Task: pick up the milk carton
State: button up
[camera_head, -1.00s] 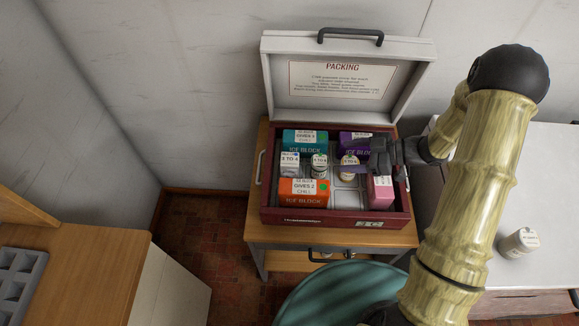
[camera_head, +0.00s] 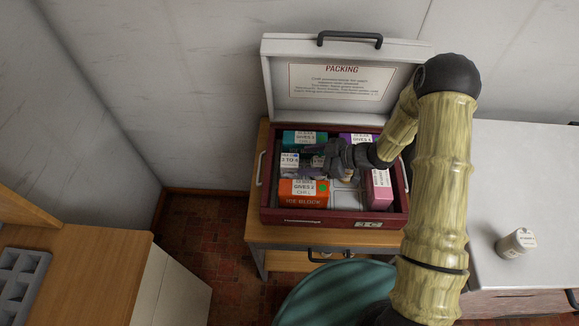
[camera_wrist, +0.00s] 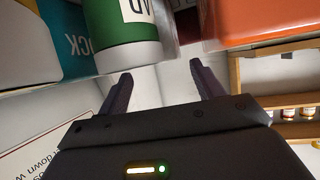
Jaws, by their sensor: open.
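No carton carries a readable milk label. A pink box with a white label (camera_head: 379,188) stands at the right end of the open red cool box (camera_head: 290,217). A white box marked with numbers (camera_head: 289,163) stands at its left end; either could be the carton. My gripper (camera_head: 313,160) is over the left middle of the cool box, fingers pointing left. In the wrist view my gripper (camera_wrist: 158,85) is open and empty, with a white and green jar (camera_wrist: 128,45) just past the fingertips. My gripper partly hides this jar in the head view.
An orange ice block (camera_head: 303,192), a teal ice block (camera_head: 304,139) and a purple ice block (camera_head: 358,138) crowd the cool box. Its raised lid (camera_head: 345,103) stands behind. A small white jar (camera_head: 516,243) sits on the right counter (camera_head: 528,180), otherwise mostly clear.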

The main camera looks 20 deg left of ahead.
aim_at(292, 161)
jog(key=p+x, duration=0.1)
jog(key=x, duration=0.3)
jog(key=shift+s+a+r, duration=0.2)
jog(key=shift+a+f, duration=0.25)
jog(key=shift+a, duration=0.15)
jog(key=shift+c, duration=0.2)
jog(key=c, duration=1)
